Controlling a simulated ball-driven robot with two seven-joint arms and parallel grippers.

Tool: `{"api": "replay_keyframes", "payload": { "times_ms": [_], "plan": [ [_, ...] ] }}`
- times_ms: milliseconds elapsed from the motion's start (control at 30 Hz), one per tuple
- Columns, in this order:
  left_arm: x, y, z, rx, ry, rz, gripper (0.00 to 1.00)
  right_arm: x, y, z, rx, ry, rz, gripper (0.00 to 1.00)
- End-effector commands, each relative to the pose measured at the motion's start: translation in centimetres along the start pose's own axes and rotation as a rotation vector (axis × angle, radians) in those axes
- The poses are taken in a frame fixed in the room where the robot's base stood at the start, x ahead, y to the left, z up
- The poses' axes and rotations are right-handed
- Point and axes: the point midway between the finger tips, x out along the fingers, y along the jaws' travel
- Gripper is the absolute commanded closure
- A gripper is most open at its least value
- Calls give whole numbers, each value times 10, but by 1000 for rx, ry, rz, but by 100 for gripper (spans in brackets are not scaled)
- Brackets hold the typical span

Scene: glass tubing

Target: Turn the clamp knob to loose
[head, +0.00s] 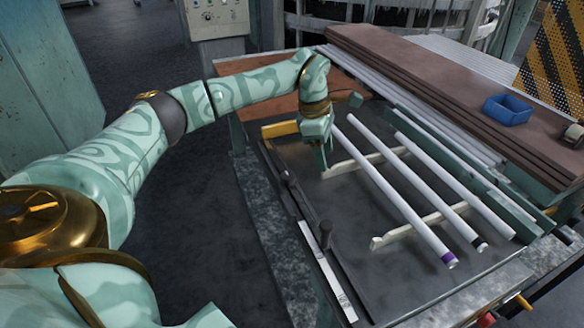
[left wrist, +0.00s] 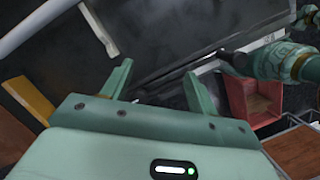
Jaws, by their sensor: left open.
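A dark clamp bar runs along the left side of the table, with one dark knob (head: 288,177) at its far part and another dark upright knob (head: 325,230) nearer me. I cannot tell which is the clamp knob, or whether it is tight or loose. My left gripper (head: 325,163) is over the far left of the dark table top, pointing down, open and empty, to the right of the far knob and apart from it. Its two spread fingers show in the left wrist view (left wrist: 119,78). My right gripper does not show clearly in either view.
Several white tubes (head: 385,185) lie across pale notched supports (head: 425,228) right of the gripper. A blue bin (head: 507,110) sits on brown boards. A red bin (left wrist: 252,100) shows in the wrist view.

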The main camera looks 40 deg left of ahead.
Motion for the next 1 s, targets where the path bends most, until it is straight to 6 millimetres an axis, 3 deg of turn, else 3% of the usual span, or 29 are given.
{"api": "replay_keyframes", "payload": {
  "times_ms": [33, 100, 200, 300, 467, 800, 1000],
  "plan": [
    [-23, 12, -27, -54, 81, 13, 41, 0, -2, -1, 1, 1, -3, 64],
    [-46, 18, -54, -118, 162, 14, 41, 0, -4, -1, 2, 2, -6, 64],
    [-64, 21, -74, -178, 220, 11, 41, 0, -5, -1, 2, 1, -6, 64],
    [-66, 22, -83, -203, 240, 7, 41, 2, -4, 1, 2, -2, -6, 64],
    [-40, 20, -90, -205, 243, 2, 41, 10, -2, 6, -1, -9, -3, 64],
    [45, 18, -109, -203, 241, 2, 41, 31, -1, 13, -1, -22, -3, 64],
    [76, 18, -116, -203, 240, 4, 41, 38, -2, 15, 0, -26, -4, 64]
  ]
}}
